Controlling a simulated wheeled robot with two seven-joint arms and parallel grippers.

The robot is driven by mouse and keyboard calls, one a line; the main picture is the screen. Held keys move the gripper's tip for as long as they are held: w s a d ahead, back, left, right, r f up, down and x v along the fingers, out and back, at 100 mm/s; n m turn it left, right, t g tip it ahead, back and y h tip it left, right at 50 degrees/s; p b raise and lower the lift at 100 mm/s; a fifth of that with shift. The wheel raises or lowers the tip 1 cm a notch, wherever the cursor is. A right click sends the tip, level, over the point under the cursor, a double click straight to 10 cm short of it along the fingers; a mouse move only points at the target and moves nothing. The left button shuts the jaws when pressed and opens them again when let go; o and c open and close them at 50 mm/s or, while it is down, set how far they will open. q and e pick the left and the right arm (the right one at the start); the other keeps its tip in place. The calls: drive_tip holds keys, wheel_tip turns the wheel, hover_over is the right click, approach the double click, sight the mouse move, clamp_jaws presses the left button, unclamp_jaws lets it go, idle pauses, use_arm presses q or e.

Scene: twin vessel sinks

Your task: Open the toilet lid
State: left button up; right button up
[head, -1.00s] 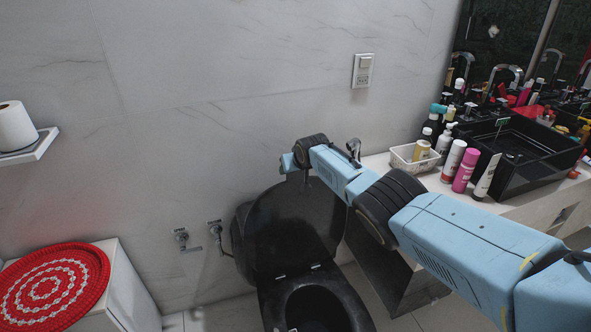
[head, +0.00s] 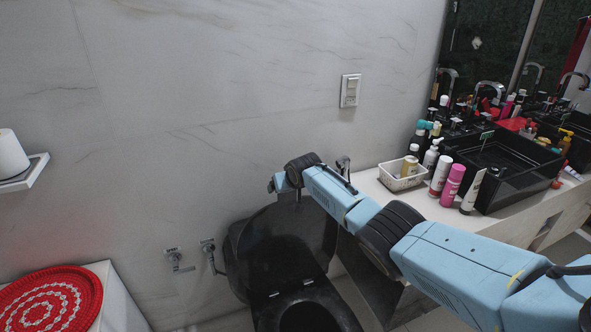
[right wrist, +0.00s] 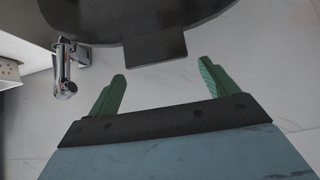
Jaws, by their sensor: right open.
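The black toilet (head: 305,303) stands against the wall at the bottom middle of the head view. Its black lid (head: 284,248) is raised and leans back toward the wall, with the bowl opening uncovered in front. In the right wrist view the dark lid (right wrist: 140,20) and a flat tab (right wrist: 157,49) on its edge show ahead of the fingers. My right gripper (head: 277,184) is above the lid's upper edge. Its green fingers (right wrist: 161,72) are open and empty, apart from the tab. My left gripper is not in view.
A counter (head: 530,215) with a black vessel sink (head: 505,178), a white basket (head: 401,175) and several bottles is at the right. A chrome faucet (right wrist: 63,70) shows near my right fingers. A red round mat (head: 50,300) lies on a white cabinet at the lower left.

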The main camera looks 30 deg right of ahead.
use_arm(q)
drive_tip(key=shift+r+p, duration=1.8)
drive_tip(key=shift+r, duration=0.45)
use_arm(e)
drive_tip(key=d+v, duration=0.1)
drive_tip(key=v, duration=0.9)
drive_tip(key=shift+s+a+r, duration=0.25)
drive_tip(key=shift+a+r, duration=0.1)
drive_tip(key=shift+a, duration=0.2)
drive_tip(key=shift+f, duration=0.1)
